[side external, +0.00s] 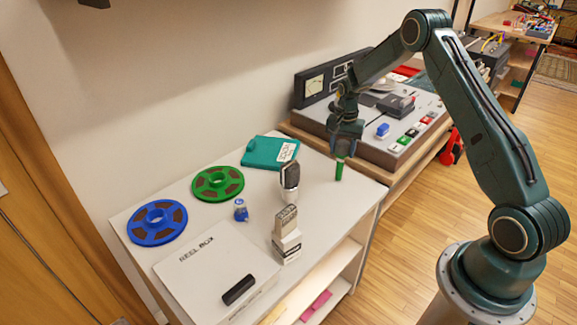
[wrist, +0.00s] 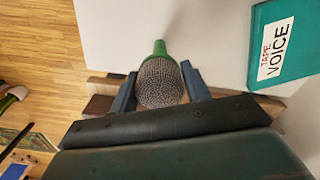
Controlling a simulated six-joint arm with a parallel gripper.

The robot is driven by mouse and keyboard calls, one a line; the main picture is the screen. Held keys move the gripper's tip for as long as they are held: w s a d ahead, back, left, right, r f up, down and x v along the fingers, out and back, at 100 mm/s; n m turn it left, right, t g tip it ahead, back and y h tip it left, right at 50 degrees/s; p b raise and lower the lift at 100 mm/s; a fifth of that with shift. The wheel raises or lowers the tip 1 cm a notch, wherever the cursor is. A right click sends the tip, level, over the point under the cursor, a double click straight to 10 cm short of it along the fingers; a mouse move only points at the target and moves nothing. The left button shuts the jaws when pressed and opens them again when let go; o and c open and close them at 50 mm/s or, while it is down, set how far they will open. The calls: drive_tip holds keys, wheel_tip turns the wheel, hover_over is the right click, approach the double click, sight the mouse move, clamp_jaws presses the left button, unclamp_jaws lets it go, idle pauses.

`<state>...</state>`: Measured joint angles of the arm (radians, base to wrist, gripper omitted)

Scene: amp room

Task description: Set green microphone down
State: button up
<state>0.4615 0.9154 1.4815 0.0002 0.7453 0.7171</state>
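The green microphone (wrist: 161,80) has a round metal mesh head and a green handle. In the wrist view its head is between the two fingers of my gripper (wrist: 158,88), which is shut on it. In the side view my gripper (side external: 342,153) points down over the right end of the white table (side external: 325,200), with the green handle (side external: 339,171) hanging below it, upright. The head is hidden by the fingers there. I cannot tell whether the handle's lower end touches the tabletop.
A teal tape box (side external: 268,152), green reel (side external: 218,183), blue reel (side external: 157,222), blue bottle-like item (side external: 241,209), grey block-like item (side external: 287,235) and black bar (side external: 238,289) share the table. A mixing console (side external: 352,140) stands behind.

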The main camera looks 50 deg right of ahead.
drive_tip(key=shift+o, duration=1.3)
drive_tip(key=shift+r, duration=0.1)
wheel_tip(320, 180, up, 12)
drive_tip(key=shift+r, duration=0.15)
